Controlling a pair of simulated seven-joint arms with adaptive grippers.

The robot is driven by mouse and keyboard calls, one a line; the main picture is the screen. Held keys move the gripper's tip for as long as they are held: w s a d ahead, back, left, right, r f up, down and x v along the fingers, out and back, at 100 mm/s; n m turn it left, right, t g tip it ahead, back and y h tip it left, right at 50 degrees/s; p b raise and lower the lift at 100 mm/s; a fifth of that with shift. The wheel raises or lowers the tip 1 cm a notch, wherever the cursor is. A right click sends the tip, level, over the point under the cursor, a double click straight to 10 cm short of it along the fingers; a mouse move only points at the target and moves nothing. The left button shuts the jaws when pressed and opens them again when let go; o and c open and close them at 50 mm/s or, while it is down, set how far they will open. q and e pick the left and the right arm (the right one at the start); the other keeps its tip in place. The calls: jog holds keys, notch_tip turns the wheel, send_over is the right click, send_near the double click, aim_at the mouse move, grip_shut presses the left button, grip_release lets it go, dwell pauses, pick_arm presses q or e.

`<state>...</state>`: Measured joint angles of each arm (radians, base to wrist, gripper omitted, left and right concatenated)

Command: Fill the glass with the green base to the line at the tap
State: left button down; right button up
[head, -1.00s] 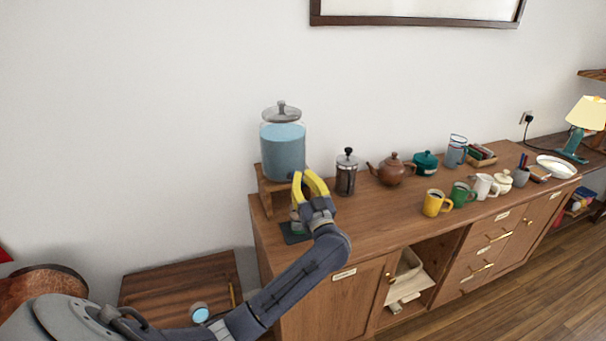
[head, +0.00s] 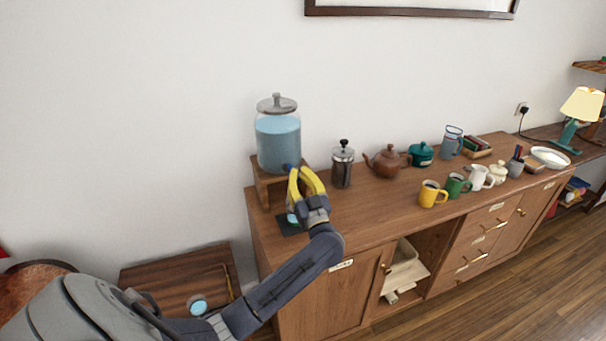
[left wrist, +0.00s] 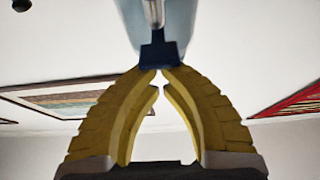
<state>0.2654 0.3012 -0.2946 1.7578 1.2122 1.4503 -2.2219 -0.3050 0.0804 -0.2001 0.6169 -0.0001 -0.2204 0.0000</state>
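The glass drink dispenser (head: 278,142) with blue liquid stands on a wooden stand (head: 262,182) at the cabinet's left end. My left gripper (head: 296,170), with yellow fingers, is at its dark blue tap (head: 288,167). In the left wrist view, the fingertips (left wrist: 159,73) close in on the dark blue tap piece (left wrist: 159,52). A glass (head: 292,219) stands under the tap on a dark mat (head: 288,231), mostly hidden behind my fingers; pale blue shows in it. Its green base and line cannot be made out. My right gripper is not in view.
A French press (head: 342,166) stands close right of the dispenser. Further right are a brown teapot (head: 386,162), a teal pot (head: 421,154), a yellow mug (head: 431,194), a green mug (head: 455,185) and a white jug (head: 479,177). The cabinet top (head: 370,215) is clear in front.

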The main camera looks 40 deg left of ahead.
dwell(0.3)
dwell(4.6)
pick_arm(q)
notch_tip(320, 180, up, 4)
jog(key=v, duration=1)
jog(key=shift+f, duration=0.35)
jog(key=shift+s+d, duration=0.1)
jog(key=shift+s, duration=0.05)
dwell(0.6)
